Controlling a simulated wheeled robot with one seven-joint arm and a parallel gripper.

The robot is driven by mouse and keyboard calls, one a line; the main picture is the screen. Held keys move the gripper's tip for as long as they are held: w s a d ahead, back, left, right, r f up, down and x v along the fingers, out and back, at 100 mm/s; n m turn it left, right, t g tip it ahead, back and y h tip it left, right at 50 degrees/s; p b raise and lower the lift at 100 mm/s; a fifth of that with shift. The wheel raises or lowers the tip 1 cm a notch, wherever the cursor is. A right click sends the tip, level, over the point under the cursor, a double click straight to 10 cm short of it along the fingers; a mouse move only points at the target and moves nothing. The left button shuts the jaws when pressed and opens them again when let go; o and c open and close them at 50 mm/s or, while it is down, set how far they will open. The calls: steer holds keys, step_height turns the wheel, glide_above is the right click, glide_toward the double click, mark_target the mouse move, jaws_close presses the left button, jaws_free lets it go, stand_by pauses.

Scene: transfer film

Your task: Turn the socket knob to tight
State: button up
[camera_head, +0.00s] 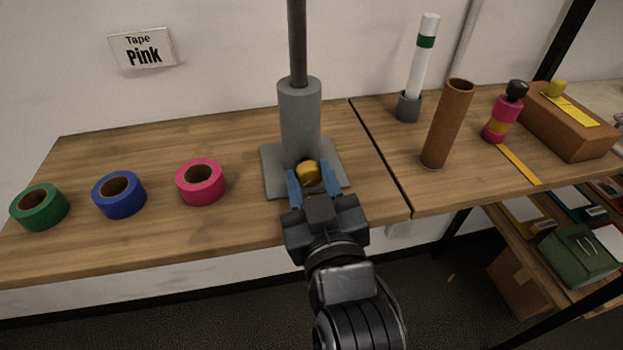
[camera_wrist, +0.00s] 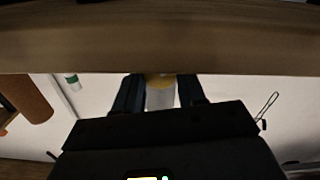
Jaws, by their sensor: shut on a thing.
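The socket is a grey upright cylinder (camera_head: 300,115) on a square grey base plate (camera_head: 273,182), with a dark pole standing in it. The yellow socket knob (camera_head: 308,173) is on the cylinder's near side, low down. My gripper (camera_head: 309,183) reaches in from the front, and its blue fingers are on both sides of the knob, shut on it. In the wrist view the knob (camera_wrist: 160,80) shows between the two fingers. Any mark for tight or loose is not visible.
Green (camera_head: 39,207), blue (camera_head: 119,194) and pink (camera_head: 201,182) tape rolls lie left on the wooden table, below a "Tape Pink" sign (camera_head: 142,48). A brown tube (camera_head: 447,125), pink bottle (camera_head: 502,118), white tube (camera_head: 422,60) and brown box (camera_head: 567,123) stand right.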

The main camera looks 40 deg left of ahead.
steer(key=shift+m, duration=0.3)
steer(key=m+p, duration=0.2)
steer(key=m, duration=0.2)
steer(key=shift+d+r+p, duration=0.1)
steer(key=shift+r+p, duration=0.05)
steer(key=shift+p, duration=0.2)
steer(key=shift+m+p, duration=1.05)
steer(key=shift+m, duration=1.05)
steer(key=o, duration=1.1)
steer(key=shift+c, duration=0.2)
